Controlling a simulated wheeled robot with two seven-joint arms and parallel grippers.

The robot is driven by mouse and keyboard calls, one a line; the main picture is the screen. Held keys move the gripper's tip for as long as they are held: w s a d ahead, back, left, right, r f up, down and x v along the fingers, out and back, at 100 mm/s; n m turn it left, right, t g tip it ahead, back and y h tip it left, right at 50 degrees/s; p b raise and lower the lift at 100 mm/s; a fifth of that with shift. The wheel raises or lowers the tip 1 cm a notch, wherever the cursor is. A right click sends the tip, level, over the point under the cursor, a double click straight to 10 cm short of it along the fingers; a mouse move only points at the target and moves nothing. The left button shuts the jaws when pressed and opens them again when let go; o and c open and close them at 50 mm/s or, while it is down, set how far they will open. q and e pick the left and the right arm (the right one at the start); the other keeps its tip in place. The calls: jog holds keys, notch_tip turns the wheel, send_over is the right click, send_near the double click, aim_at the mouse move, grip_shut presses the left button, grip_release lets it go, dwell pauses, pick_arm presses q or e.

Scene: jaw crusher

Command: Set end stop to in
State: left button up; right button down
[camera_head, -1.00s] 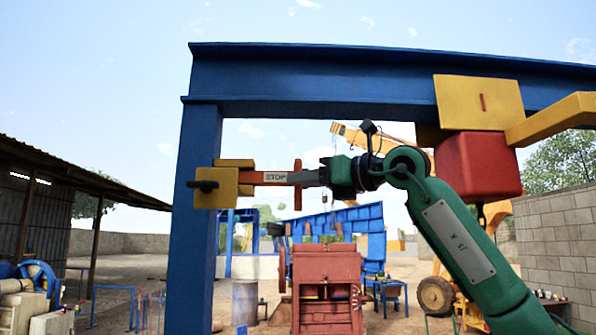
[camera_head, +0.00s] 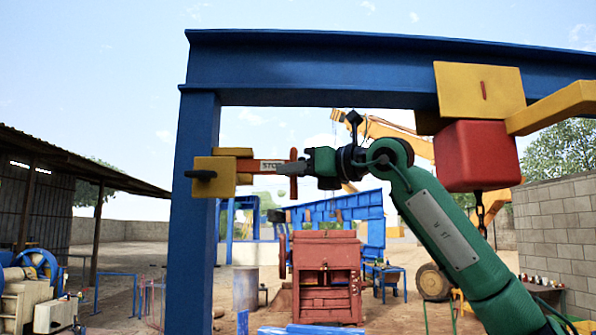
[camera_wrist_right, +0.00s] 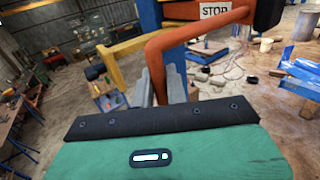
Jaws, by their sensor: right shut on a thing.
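The end stop is a red-orange bar (camera_head: 246,165) with a white STOP label and a T-shaped handle (camera_head: 294,157). It sticks out to the right from a yellow block (camera_head: 212,184) on the blue post. My right gripper (camera_head: 284,168) comes from the right and is shut on the handle; its grey fingers cover part of the label. In the right wrist view, the orange handle (camera_wrist_right: 158,62) passes between the grey fingers, with the STOP sign (camera_wrist_right: 215,10) above. How deep the bar sits inside the block is hidden. My left gripper is not in view.
A blue beam (camera_head: 330,75) spans overhead from the blue post (camera_head: 190,260). A yellow trolley (camera_head: 480,88) with a red hoist block (camera_head: 474,156) and hanging chain is at right. The red jaw crusher (camera_head: 327,275) stands behind, below my arm. Open air surrounds the bar.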

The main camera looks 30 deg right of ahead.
jog(key=w+a+b, duration=0.1)
jog(key=w+a, duration=0.3)
jog(key=a, duration=0.3)
jog(key=shift+w+a+r, duration=0.15)
jog(key=c, duration=1.5)
grip_release()
jog(key=shift+w, duration=0.1)
jog(key=shift+c, duration=0.2)
jog(key=shift+o, duration=0.2)
jog(key=shift+a, duration=0.1)
